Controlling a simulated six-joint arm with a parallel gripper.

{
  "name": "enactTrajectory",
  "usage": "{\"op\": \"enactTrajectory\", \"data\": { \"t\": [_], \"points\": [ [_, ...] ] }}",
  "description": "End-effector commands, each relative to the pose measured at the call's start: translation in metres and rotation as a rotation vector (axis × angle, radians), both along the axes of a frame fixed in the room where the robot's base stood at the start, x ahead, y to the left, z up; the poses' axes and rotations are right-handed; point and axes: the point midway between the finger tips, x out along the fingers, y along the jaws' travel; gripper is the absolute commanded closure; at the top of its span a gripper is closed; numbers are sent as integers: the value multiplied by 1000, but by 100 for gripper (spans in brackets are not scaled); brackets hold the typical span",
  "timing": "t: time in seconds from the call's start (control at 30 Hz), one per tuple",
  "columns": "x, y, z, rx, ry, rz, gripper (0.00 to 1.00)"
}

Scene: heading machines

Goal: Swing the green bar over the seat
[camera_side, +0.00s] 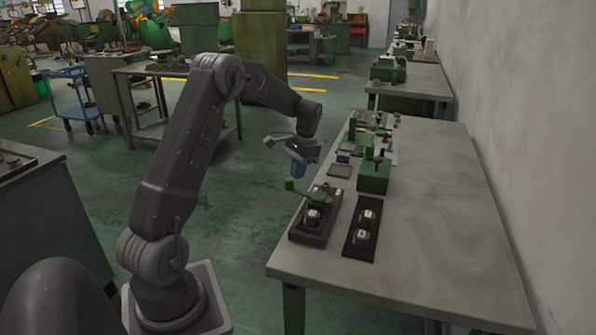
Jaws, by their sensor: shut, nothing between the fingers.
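The green bar (311,194) lies over the back part of a dark brown fixture (303,236) near the table's front left corner. A green knob (289,185) stands at its left end, out past the fixture's left side. A round metal piece with a pale top (313,217) sits in the fixture in front of the bar; the seat itself is mostly hidden under it. My gripper (297,172) points down with its blue-grey fingers shut and empty. It is just above the knob end of the bar; I cannot tell if it touches.
A dark tray (351,252) with two similar round pieces stands right of the fixture. Behind it are a green block-shaped device (374,176), a small flat plate (340,170) and a blue item (343,156). The table's right side (440,220) is clear, up to the wall.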

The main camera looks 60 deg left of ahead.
Motion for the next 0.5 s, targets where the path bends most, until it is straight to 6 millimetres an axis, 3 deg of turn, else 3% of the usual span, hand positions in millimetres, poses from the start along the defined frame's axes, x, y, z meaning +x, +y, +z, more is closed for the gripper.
{"op": "enactTrajectory", "data": {
  "t": [0.5],
  "points": [
    [-7, -3, 0, -1, -1, 92, 100]
  ]
}}
